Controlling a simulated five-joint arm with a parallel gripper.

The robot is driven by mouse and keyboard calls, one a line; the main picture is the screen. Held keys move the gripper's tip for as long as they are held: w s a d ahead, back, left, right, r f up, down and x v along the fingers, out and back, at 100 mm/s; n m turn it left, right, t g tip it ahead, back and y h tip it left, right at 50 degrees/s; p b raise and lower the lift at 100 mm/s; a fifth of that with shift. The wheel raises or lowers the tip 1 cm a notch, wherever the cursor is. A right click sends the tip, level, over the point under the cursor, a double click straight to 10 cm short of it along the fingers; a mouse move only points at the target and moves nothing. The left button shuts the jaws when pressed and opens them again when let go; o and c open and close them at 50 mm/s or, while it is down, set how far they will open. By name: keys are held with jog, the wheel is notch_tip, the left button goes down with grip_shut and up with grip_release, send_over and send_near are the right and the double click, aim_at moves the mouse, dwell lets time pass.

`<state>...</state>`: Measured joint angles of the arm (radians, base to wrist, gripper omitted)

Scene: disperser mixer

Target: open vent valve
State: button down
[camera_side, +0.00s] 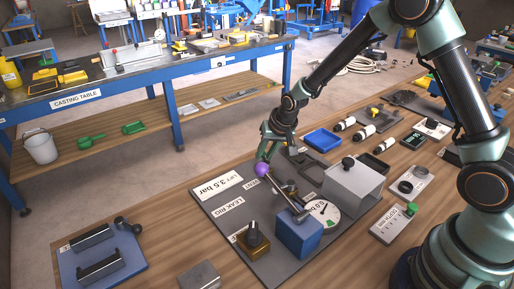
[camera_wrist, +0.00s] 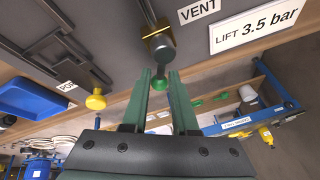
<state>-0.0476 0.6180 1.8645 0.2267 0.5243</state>
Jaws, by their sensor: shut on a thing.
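My gripper (camera_wrist: 160,78) has its two green fingers close together around a small green-tipped part, which looks like the handle of the vent valve. The valve's grey and brass body (camera_wrist: 161,45) is just beyond the fingertips in the wrist view, beside the VENT label (camera_wrist: 198,11). In the side view my gripper (camera_side: 266,145) reaches down to the back of the dark rig plate (camera_side: 225,222). The valve body is hard to make out there. How far the handle is turned cannot be told.
A blue block (camera_side: 298,236), a brass block with a black knob (camera_side: 252,240), a round gauge (camera_side: 323,212) and a grey box (camera_side: 352,187) stand near the valve. A blue tray (camera_side: 322,139) lies behind. A blue stand with dark blocks (camera_side: 98,258) is at front left.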

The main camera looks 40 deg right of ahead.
jog(key=shift+w+a+r+n, duration=0.1)
jog(key=shift+w+a+n, duration=0.05)
jog(key=shift+n, duration=0.35)
jog(key=shift+w+a+r+n, duration=0.1)
jog(key=shift+w+n, duration=0.05)
jog(key=shift+n, duration=0.35)
jog(key=c, duration=0.7)
grip_release()
jog(key=shift+f, duration=0.1)
jog(key=shift+s, duration=0.1)
jog(key=v, duration=1.2)
